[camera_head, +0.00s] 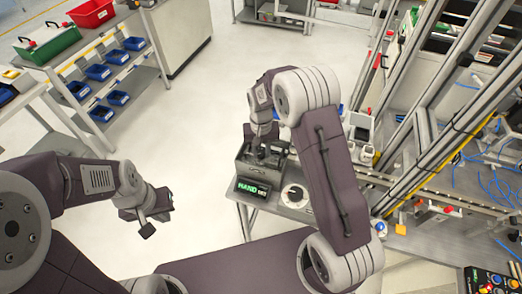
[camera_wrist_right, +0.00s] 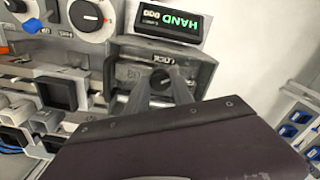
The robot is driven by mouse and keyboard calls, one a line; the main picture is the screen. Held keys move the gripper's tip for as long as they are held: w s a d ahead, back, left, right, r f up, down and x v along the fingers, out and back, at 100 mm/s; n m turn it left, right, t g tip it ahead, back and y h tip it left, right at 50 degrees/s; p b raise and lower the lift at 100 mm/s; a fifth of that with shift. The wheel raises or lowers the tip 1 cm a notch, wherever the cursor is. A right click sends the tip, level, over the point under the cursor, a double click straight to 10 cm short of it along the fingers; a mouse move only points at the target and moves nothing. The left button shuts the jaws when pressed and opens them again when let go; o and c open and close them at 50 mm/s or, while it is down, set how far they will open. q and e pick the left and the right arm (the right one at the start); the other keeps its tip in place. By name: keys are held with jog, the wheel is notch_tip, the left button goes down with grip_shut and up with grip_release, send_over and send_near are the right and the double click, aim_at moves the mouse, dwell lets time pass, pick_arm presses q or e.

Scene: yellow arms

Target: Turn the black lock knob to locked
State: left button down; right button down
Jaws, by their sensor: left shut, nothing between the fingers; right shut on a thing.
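The black lock knob (camera_wrist_right: 161,80) sits in a recessed grey panel (camera_wrist_right: 197,71) with a "LOCK" label above it, in the right wrist view. My right gripper (camera_wrist_right: 158,88) is shut on the knob, with one finger on each side. The direction the knob points cannot be told. In the head view, my right gripper (camera_head: 262,150) reaches down into the grey lock box (camera_head: 246,167), and the knob is hidden there. My left gripper (camera_head: 148,226) is shut and empty, hanging above the floor at the left, far from the box.
A green-lit "HAND" display (camera_head: 254,187) adjoins the lock box. A white dial (camera_head: 294,195) is beside it, to the right. Metal frame posts (camera_head: 425,125) and machine parts crowd the right. A shelf with blue bins (camera_head: 98,72) stands far left. The floor between is clear.

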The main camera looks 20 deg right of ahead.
aim_at(261, 153)
jog(key=n, duration=0.5)
jog(key=shift+n, duration=0.3)
jog(key=n+p, duration=0.1)
jog(key=n, duration=0.4)
jog(key=shift+w, duration=0.1)
jog(key=shift+n, duration=0.3)
jog(key=c, duration=1.1)
grip_release()
notch_tip(261, 153, up, 9)
jog(key=b, duration=0.2)
